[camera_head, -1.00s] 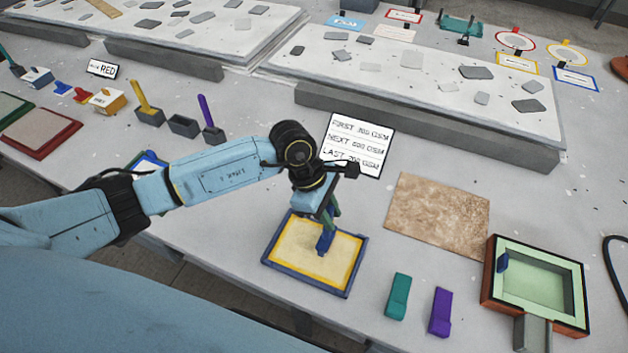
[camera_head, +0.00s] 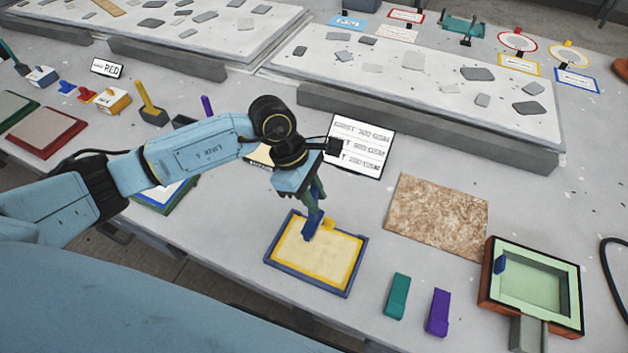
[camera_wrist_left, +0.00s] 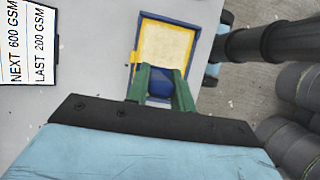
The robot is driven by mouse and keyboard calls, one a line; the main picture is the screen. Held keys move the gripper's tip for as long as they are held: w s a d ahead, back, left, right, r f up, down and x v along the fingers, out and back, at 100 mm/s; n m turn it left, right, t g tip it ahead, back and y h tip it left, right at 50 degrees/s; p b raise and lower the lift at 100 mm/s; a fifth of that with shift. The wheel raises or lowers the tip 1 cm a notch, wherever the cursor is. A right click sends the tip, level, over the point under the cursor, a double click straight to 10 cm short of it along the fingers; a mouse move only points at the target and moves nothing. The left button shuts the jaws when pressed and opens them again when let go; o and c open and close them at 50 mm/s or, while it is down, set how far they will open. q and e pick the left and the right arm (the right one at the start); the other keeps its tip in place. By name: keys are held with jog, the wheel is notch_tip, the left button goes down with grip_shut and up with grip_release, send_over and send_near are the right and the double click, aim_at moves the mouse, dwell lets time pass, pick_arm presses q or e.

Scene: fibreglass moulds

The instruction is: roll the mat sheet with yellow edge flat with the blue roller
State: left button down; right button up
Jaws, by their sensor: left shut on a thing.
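The mat sheet with yellow edge (camera_head: 322,258) lies inside a blue-framed mould (camera_head: 348,285) at the centre front of the table. It also shows in the left wrist view (camera_wrist_left: 168,45). My left gripper (camera_head: 315,195) is shut on the blue roller (camera_head: 312,226). The roller points down over the far left part of the mat; I cannot tell whether it touches. In the left wrist view the roller (camera_wrist_left: 162,91) sits between the green fingers (camera_wrist_left: 161,88) at the mat's near end, hiding a part there. My right gripper is not in view.
A brown fibrous sheet (camera_head: 437,215) lies right of the mould. A teal block (camera_head: 397,296) and a purple block (camera_head: 438,312) stand in front of it. A green-lined mould (camera_head: 535,282) is at the right. A lettered card (camera_head: 360,140) stands behind my gripper.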

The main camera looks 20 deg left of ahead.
pick_arm(q)
jog(key=shift+r+p, duration=0.65)
jog(key=shift+r, duration=0.85)
